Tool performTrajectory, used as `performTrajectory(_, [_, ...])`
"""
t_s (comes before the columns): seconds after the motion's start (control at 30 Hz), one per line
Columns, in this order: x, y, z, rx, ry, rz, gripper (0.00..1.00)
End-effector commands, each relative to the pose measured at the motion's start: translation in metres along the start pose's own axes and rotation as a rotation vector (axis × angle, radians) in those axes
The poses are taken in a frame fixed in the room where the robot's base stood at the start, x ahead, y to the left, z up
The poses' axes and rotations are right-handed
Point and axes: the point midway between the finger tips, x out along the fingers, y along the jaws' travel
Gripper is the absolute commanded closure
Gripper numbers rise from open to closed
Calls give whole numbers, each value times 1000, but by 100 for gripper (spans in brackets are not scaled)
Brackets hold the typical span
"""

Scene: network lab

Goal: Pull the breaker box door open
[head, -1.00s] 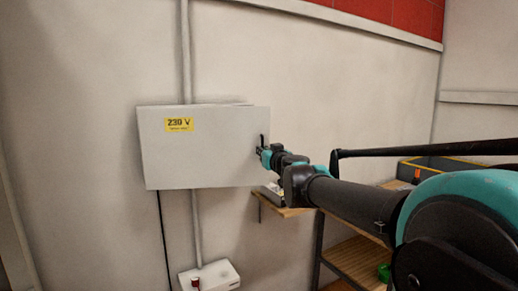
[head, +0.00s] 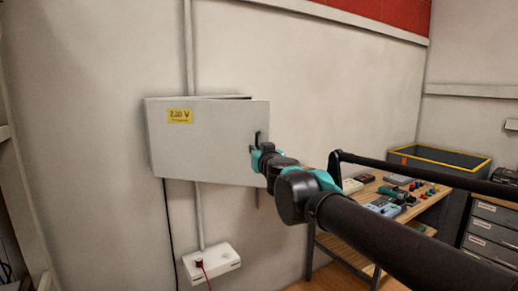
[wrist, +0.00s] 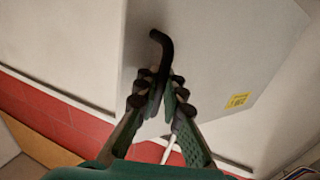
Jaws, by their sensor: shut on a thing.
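The grey breaker box door (head: 215,150) with a yellow 230 V label (head: 180,117) is on the wall in the head view. It stands ajar, its right side swung out from the box, with a gap along the top edge. My gripper (head: 256,153) is at the door's right side. In the wrist view the fingers of my gripper (wrist: 167,97) are closed around the lower end of the black handle (wrist: 162,45). The door also fills much of the wrist view (wrist: 225,50). The inside of the box is hidden.
A white socket box (head: 211,262) with a red plug is on the wall below. A wooden workbench (head: 350,245) with tools stands to the right, near a grey crate with a yellow rim (head: 440,150) and grey drawers (head: 490,235).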

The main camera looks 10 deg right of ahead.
Motion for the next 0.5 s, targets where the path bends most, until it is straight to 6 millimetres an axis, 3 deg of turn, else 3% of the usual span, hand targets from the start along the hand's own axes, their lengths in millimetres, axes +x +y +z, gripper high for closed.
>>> performTrajectory(0.5, [-40,-36,0,-1,1,138,100])
